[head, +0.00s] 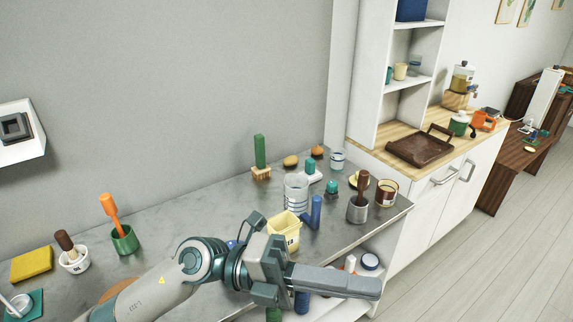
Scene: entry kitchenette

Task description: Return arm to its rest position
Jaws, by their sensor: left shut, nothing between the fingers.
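My left arm (155,290) comes in from the bottom left and reaches over the front of the grey counter (190,208). My left gripper (376,288) is shut and empty, its fingers pointing right past the counter's front edge. A pale yellow tub (285,230) stands just behind the gripper's wrist, partly hidden by it; I cannot tell if they touch. My right gripper is not in view.
Behind the arm stand a clear glass (296,190), a blue block-like piece (315,212), a grey cup (357,208) and a brown jar (386,193). A green pot (124,240) and yellow sponge (31,264) are at left. A lower shelf holds a round container (370,261). Floor at right is clear.

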